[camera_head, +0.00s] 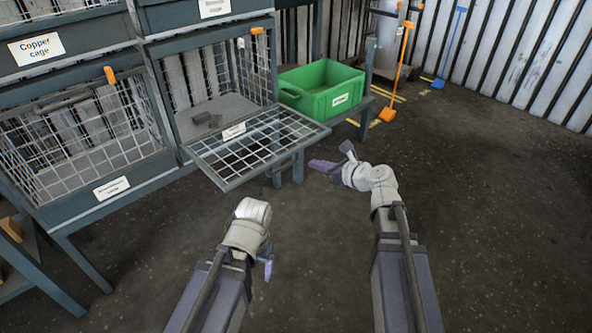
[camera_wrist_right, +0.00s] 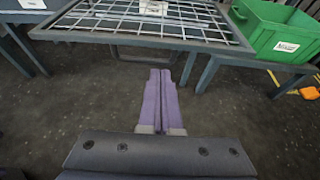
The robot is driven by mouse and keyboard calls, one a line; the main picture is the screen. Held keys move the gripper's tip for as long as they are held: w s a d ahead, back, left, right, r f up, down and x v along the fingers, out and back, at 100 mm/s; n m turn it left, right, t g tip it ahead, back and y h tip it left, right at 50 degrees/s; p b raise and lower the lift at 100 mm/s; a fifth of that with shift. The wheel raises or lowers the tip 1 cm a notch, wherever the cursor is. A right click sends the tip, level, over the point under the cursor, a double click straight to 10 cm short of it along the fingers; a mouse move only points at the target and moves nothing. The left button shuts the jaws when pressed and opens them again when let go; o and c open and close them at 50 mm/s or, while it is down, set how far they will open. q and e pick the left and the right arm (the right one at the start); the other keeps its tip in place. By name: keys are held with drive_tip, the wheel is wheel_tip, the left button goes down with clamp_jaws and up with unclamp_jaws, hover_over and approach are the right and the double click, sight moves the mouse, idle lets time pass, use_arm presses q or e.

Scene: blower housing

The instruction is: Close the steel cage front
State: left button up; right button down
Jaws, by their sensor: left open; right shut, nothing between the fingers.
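The steel cage front (camera_head: 262,147) is a wire-mesh panel in a grey frame, folded down and sticking out roughly level from the open cage (camera_head: 215,110). It carries a white label too small to read. It also shows at the top of the right wrist view (camera_wrist_right: 150,42). My right gripper (camera_head: 318,165) is shut and empty, near the front's outer edge; its purple fingers (camera_wrist_right: 160,78) point towards the panel and appear apart from it. My left gripper (camera_head: 268,268) is open, lower and nearer, away from the panel; its fingers are partly hidden by its wrist.
A dark block (camera_head: 207,119) lies inside the open cage. A closed mesh cage (camera_head: 85,140) stands to the left, with another labelled "Copper cage" above. A green crate (camera_head: 325,88) stands right of the panel.

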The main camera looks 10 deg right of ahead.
sight(296, 159)
use_arm(q)
drive_tip(key=shift+f+b, duration=1.75)
drive_tip(key=shift+f, duration=0.1)
use_arm(e)
drive_tip(key=shift+x, duration=5)
